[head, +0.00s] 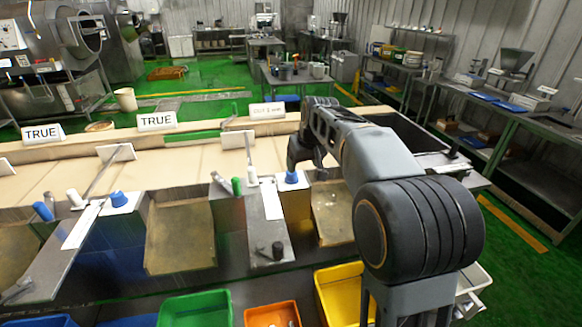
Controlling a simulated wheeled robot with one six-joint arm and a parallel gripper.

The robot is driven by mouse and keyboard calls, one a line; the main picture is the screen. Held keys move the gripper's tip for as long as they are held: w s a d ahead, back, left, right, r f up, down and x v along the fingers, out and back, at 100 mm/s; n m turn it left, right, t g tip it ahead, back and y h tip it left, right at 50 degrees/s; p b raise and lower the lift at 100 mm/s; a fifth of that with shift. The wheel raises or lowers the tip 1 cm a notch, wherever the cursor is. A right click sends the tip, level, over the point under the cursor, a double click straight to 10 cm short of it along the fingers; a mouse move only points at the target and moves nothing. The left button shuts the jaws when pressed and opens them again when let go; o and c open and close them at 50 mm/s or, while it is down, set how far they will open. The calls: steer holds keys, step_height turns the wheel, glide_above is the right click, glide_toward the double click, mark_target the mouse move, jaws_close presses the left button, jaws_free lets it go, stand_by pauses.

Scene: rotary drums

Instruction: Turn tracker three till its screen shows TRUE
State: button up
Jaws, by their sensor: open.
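Three white screens stand along the back of the long bench. The left screen (42,133) and the middle screen (157,121) read TRUE. The right screen (266,111) shows smaller text, seemingly "OUT" with a figure in mm. No tracker number is legible. Below the right screen are a blue knob (291,178), a white handle (252,175) and a green handle (237,186). My gripper (294,166) is open, pointing down just above or at the blue knob; I cannot tell if it touches. My arm hides part of the bench to the right.
Another blue knob (118,199) and a white handle (75,198) sit farther left. A black knob (278,250) stands on the front plate. Green (196,308), orange (271,314) and yellow (338,292) bins lie below the front edge.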

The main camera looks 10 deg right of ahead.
glide_toward(292, 176)
step_height(292, 176, up, 4)
steer(key=f+p, duration=0.1)
steer(key=shift+n, duration=0.4)
steer(key=x, duration=0.4)
steer(key=p+x, duration=0.1)
steer(key=x, duration=0.4)
steer(key=w+p+x, duration=0.1)
steer(key=x, duration=0.3)
steer(key=shift+d, duration=0.2)
steer(key=c, duration=0.9)
